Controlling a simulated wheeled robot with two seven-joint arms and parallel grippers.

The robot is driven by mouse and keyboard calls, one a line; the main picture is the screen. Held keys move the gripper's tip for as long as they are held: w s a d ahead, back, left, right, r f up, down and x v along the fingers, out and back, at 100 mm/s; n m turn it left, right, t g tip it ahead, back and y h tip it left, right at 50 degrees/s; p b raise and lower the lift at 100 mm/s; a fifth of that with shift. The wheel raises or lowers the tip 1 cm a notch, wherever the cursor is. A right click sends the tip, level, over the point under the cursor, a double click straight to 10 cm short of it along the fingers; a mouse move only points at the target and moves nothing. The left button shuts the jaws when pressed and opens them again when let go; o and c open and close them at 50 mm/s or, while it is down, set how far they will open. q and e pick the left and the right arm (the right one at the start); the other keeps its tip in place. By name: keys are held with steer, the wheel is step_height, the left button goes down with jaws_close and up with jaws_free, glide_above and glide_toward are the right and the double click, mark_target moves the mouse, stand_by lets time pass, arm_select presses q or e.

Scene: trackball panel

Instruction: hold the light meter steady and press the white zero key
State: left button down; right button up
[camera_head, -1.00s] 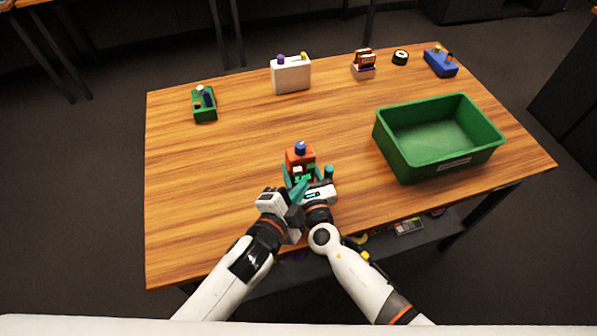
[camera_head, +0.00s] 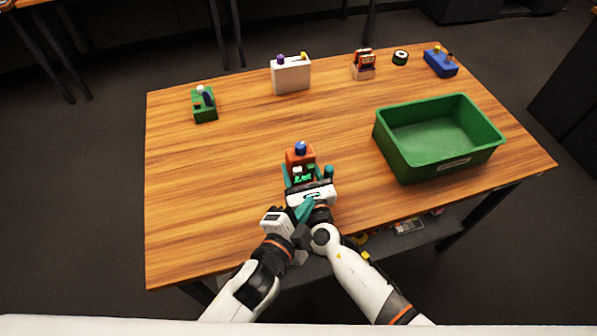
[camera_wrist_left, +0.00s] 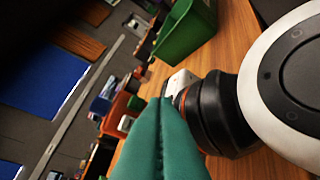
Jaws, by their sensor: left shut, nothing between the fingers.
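The light meter (camera_head: 299,157) is an orange box with a blue ball on top and a lit green display facing me. It stands upright near the table's front edge. Small pale keys show by the display, but I cannot tell which is the white zero key. My right gripper (camera_head: 308,174) has its teal fingers on both sides of the meter, its white body in front of it. My left gripper (camera_head: 307,207) is shut and empty, just in front of the right gripper's body and apart from the meter. Its closed teal fingers fill the lower middle of the left wrist view (camera_wrist_left: 162,105).
A green bin (camera_head: 402,165) stands right of the meter. The table's left side is clear.

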arm_select(q)
steer(key=s+a+r, duration=0.3)
steer(key=s+r, duration=0.1)
steer(key=s, duration=0.3)
steer(key=shift+a+r, duration=0.3)
steer(key=shift+r, duration=0.1)
stand_by(0.5)
arm_select(e)
steer(key=o, duration=1.2)
steer(key=shift+c, duration=0.2)
steer(key=v, duration=1.2)
